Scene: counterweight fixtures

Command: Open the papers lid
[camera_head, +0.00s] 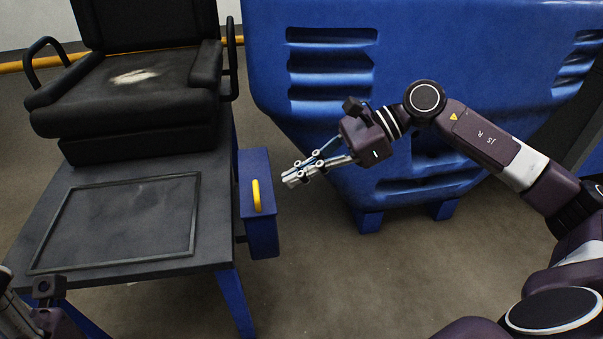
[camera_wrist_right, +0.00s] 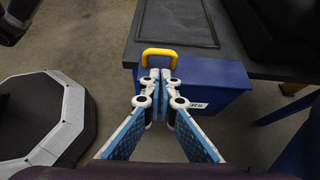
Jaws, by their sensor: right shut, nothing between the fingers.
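A blue box (camera_head: 262,232) hangs at the right side of a dark table. Its lid (camera_head: 250,167) looks shut and carries a yellow handle (camera_head: 256,196). In the right wrist view, the box (camera_wrist_right: 215,73) shows a white label ending in "RS", partly hidden by a finger; the handle (camera_wrist_right: 172,52) stands just beyond my fingertips. My right gripper (camera_head: 288,181) is shut and empty, just right of the handle and apart from it in the head view. It also shows in the wrist view (camera_wrist_right: 160,76). My left gripper (camera_head: 12,312) is only partly in view at the lower left corner.
The dark table (camera_head: 215,170) has a framed panel (camera_head: 125,222) and a black seat (camera_head: 130,80) with armrests behind it. A large blue container (camera_head: 330,85) stands behind my right arm. Open floor lies right of the box.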

